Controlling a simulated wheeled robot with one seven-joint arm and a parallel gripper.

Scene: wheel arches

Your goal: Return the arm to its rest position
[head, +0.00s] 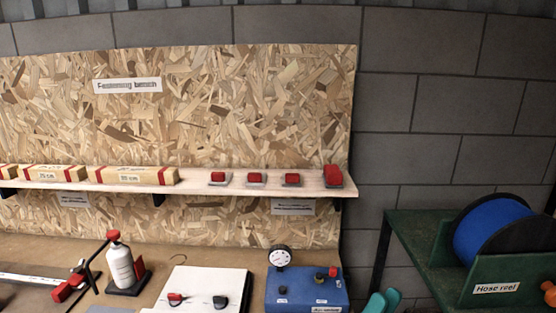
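A bench (218,255) holds a white bottle (122,267), a white board (200,287) and a blue box with a gauge (306,293). Above, a shelf (200,183) bears wrapped bars and several small red-topped pieces. A blue hose reel (483,232) stands on a green stand at right.

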